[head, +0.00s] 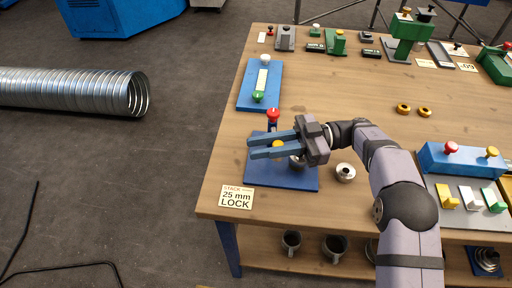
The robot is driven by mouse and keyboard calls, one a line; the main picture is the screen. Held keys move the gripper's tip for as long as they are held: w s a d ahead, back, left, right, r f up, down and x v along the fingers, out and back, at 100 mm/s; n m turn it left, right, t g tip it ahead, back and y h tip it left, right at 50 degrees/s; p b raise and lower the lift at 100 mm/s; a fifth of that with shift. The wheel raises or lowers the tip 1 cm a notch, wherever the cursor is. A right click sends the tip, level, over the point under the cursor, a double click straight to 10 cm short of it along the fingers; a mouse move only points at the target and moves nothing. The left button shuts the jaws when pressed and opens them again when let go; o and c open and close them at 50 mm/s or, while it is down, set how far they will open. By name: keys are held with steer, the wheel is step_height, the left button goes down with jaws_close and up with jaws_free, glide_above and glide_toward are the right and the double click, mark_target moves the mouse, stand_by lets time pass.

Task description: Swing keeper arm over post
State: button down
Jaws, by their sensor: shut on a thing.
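My gripper (267,145) is over the blue base plate (300,183) near the table's front left corner, its two blue fingers pointing left. A yellow knob (277,144) shows between the fingers, and the gripper is shut on it. A red knob (273,115) on a short dark blue stem stands just beyond the fingers. A metal round piece (297,163) shows on the plate beneath my gripper, partly covered. I cannot tell which part is the keeper arm or which is the post, since the fingers hide much of the plate.
A "STACK 25 mm LOCK" sign (236,197) lies in front of the plate. A blue plate with a pale bar and green knob (258,97) lies behind. A loose metal piece (345,172) stands to the right. Yellow rings (403,109) lie farther right. The middle table is clear.

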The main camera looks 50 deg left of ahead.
steer(key=shift+w+d+r+n+h+b, duration=0.2)
steer(key=shift+w+d+n+h+b, duration=0.1)
steer(key=shift+w+n+h+b, duration=0.15)
steer(key=shift+g+h, duration=0.25)
steer(key=shift+g, duration=0.05)
steer(key=c, duration=1.7)
jaws_free()
steer(key=shift+o, duration=0.6)
steer(key=shift+d, duration=0.1)
steer(key=shift+f, duration=0.1)
step_height(320, 180, up, 10)
steer(key=shift+b, duration=0.35)
